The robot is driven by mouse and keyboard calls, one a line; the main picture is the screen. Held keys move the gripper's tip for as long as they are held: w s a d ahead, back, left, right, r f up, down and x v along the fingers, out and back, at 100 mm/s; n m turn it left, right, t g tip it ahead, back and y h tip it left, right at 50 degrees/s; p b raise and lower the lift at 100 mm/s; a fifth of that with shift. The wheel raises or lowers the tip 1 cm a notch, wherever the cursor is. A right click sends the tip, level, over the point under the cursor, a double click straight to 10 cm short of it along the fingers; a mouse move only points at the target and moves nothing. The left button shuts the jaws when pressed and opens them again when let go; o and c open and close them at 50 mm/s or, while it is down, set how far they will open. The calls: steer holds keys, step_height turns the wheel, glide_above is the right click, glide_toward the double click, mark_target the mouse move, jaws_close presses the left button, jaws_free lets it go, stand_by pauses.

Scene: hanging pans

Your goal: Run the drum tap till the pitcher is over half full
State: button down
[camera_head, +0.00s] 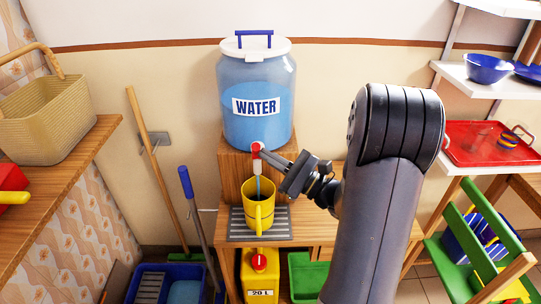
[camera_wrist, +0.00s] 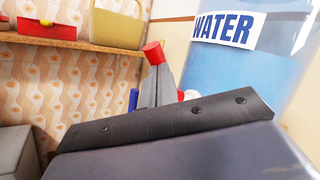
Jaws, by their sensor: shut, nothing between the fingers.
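The drum (camera_head: 258,85) is a clear blue container with a white lid and a WATER label, on a wooden stand. Its red and white tap (camera_head: 256,160) is at the bottom front. The water level inside is too dark to tell. My gripper (camera_head: 270,156) is shut and empty, its tips close beside the tap; contact cannot be told. In the wrist view, the red tap handle (camera_wrist: 153,52) and the drum (camera_wrist: 240,75) show.
A yellow 20 L can (camera_head: 259,276) and a green bin (camera_head: 306,278) are below the counter. A broom and a blue-handled tool (camera_head: 187,186) lean at the left. A shelf with a red tray (camera_head: 480,150) and a green chair (camera_head: 460,245) are at the right.

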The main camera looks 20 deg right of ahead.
steer(key=shift+r+m+h+p, duration=0.2)
steer(key=shift+m+h+p, duration=0.1)
steer(key=shift+m+p, duration=0.15)
steer(key=m+h+p, duration=0.1)
steer(key=p, duration=0.1)
steer(key=w+r+m+h+p, duration=0.1)
steer(key=m+p, duration=0.1)
steer(key=w+d+r+m+g+p, duration=0.1)
steer(key=m+p, duration=0.1)
steer(key=p, duration=0.1)
steer(key=shift+w+h, duration=0.25)
steer(key=shift+h, duration=0.15)
steer(key=shift+w, duration=0.15)
steer(key=shift+d, duration=0.1)
